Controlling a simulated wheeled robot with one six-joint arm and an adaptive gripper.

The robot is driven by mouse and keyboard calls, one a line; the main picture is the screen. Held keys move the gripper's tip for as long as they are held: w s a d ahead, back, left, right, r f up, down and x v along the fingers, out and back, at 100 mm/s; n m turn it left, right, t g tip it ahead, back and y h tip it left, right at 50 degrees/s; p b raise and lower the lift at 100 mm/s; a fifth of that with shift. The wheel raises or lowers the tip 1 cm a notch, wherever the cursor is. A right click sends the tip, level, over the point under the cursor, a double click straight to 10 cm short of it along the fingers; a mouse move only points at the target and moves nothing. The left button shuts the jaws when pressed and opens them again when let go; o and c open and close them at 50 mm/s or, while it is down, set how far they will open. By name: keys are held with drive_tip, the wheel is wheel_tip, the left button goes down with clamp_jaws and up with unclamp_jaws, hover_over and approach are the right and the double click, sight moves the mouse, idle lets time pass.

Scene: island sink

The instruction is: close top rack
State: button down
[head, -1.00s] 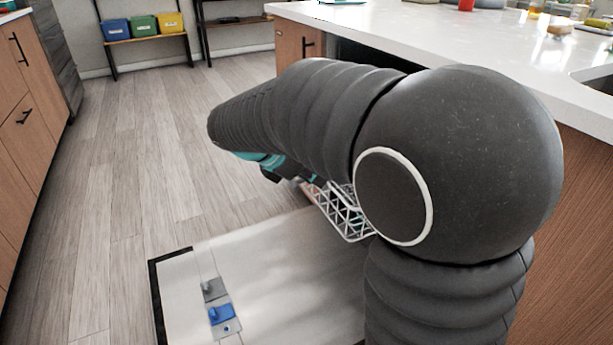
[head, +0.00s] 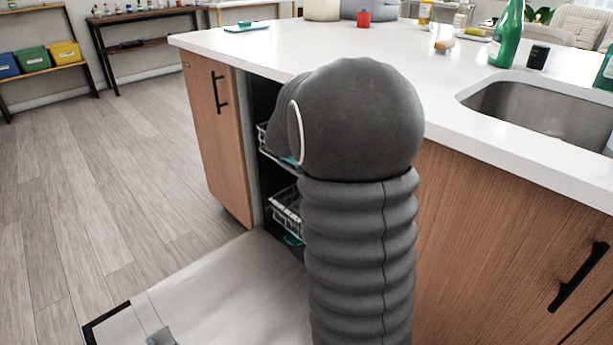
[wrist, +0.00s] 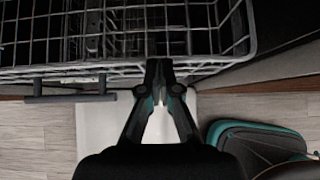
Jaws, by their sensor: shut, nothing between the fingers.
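The top rack (head: 264,140) is a pale wire rack in the dark dishwasher opening under the island counter. In the head view only its left end shows, close to the opening; my arm hides the rest. In the wrist view the wire rack (wrist: 205,42) fills the upper part of the picture, mostly empty. My gripper (wrist: 160,68) is shut and empty, its fingertips at the rack's near rim. Whether they touch the rim I cannot tell. My gripper is hidden in the head view.
The lower rack (head: 286,210) sits below, partly out over the lowered dishwasher door (head: 215,290). The white countertop (head: 440,90) overhangs the opening. A wooden cabinet front (head: 215,140) stands left of it. The floor at left is clear.

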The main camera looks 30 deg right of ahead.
drive_tip(key=w+d, duration=0.1)
drive_tip(key=d, duration=0.5)
drive_tip(key=shift+w, duration=0.2)
drive_tip(key=s+a+r, duration=0.2)
drive_tip(key=a, duration=1.2)
drive_tip(key=shift+s, duration=0.3)
